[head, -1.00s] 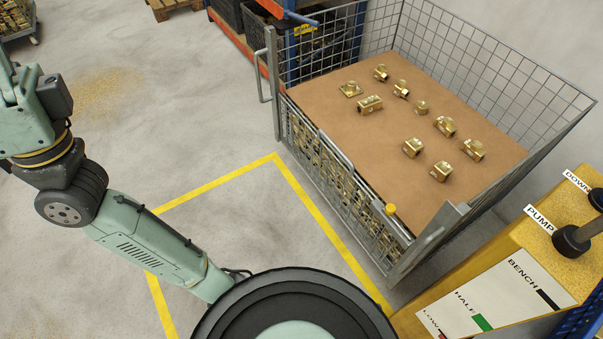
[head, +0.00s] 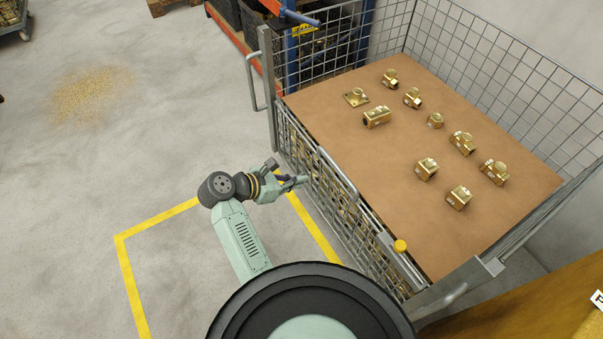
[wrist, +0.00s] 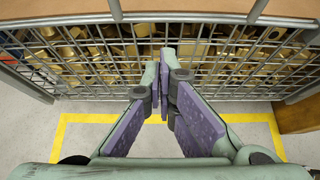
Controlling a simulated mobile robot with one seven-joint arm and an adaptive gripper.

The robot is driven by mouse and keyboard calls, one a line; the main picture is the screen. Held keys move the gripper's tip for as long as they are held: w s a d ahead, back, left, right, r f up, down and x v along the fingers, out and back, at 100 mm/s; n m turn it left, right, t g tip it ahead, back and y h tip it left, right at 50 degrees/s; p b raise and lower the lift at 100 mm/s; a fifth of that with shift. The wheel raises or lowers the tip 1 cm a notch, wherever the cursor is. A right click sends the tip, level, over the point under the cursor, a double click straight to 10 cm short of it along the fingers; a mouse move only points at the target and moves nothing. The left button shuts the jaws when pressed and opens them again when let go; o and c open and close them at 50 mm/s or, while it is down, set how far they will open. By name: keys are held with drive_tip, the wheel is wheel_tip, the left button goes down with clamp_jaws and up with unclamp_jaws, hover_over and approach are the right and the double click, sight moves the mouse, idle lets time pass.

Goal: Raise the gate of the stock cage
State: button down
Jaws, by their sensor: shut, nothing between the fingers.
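The stock cage (head: 268,90) is a grey mesh cage at the right in the head view, with a brown board inside. Its gate (head: 340,178) is on the side facing my arm and hangs low, its upper edge near board level, leaving the space above open. A yellow knob (head: 400,246) sits near the right end of that edge. My gripper (head: 300,182) is shut and empty, just outside the gate's mesh. In the wrist view my gripper (wrist: 165,72) points at the mesh (wrist: 215,55), with brass pieces behind it. I cannot tell whether the fingertips touch it.
Several brass fittings (head: 426,169) stand on the brown board (head: 400,215). A yellow floor line (head: 125,265) marks a bay before the cage. A yellow unit (head: 530,305) stands at the lower right, close to the cage. Open floor (head: 150,150) lies to the left.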

sight(328, 169)
drive_tip(key=x, duration=0.7)
drive_tip(key=shift+w+d+p, duration=0.1)
drive_tip(key=shift+d+p, duration=0.1)
drive_tip(key=shift+p, duration=0.15)
drive_tip(key=r, duration=0.1)
drive_tip(key=p, duration=0.1)
drive_tip(key=d+r, duration=0.1)
drive_tip(key=shift+w+r, duration=0.4)
drive_tip(key=shift+r+p, duration=0.3)
drive_tip(key=shift+r, duration=0.1)
